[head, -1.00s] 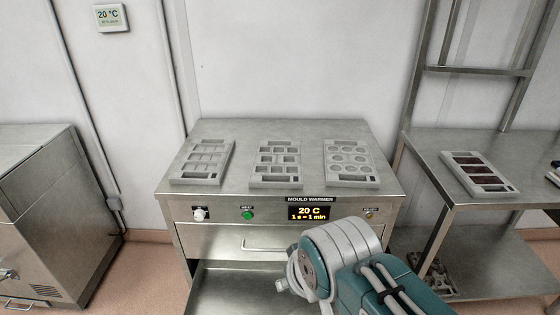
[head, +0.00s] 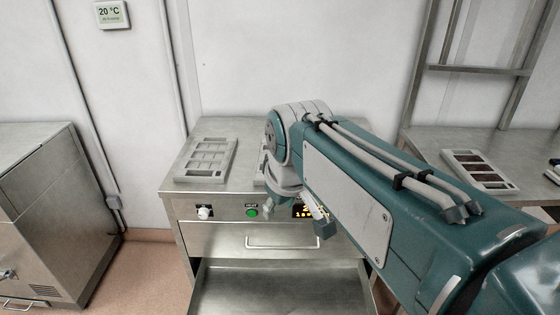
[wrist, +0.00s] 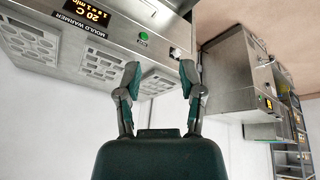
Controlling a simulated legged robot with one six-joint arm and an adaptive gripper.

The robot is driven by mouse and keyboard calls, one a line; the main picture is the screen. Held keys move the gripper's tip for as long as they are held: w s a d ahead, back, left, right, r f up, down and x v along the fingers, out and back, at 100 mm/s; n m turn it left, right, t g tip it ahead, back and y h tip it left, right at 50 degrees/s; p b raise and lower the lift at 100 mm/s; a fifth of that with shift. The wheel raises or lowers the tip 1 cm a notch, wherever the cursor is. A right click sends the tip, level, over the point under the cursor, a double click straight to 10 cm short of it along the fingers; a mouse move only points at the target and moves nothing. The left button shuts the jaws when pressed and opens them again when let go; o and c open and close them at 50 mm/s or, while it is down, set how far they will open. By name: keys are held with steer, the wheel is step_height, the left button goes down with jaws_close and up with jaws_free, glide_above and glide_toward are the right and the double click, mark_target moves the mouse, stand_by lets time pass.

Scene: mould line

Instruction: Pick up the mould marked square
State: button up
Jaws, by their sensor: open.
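Three grey moulds lie on top of the mould warmer. The left mould (head: 207,160), with squarish cavities, is in full view in the head view. Only a sliver of the middle mould (head: 261,168) shows past my arm, and the right one is hidden there. The wrist view is upside down and shows the round-cavity mould (wrist: 33,42) and the middle mould (wrist: 96,66). The left mould (wrist: 155,84) is partly behind my fingers. I cannot read which is marked square. My gripper (wrist: 160,74) is open and empty, its fingers apart in front of the warmer.
The mould warmer (head: 225,238) has a front panel with a knob, a green button and a display. Its lower compartment is open. A steel table (head: 440,148) at right holds a mould with dark filling (head: 478,166). A steel cabinet (head: 40,200) stands at left.

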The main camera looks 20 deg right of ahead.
mark_target(258, 178)
steer(key=w+d+f+n+g, duration=0.15)
steer(key=w+d+n, duration=0.25)
steer(key=w, duration=0.8)
steer(key=w+d+f+n+g, duration=0.1)
steer(key=w+d+n+g, duration=0.2)
steer(key=w, duration=0.9)
steer(key=w+d+f+n, duration=0.1)
steer(key=w+d+f, duration=0.1)
steer(key=f, duration=0.2)
steer(key=w+d+f+n, duration=0.1)
steer(key=w+d+f, duration=0.1)
steer(key=f, duration=0.2)
steer(key=w+d+f+n, duration=0.1)
steer(key=w+d+f, duration=0.1)
steer(key=w+f, duration=0.1)
steer(key=shift+f, duration=0.9)
steer(key=f, duration=0.5)
steer(key=shift+w+f, duration=0.2)
steer(key=shift+f, duration=0.1)
jaws_close()
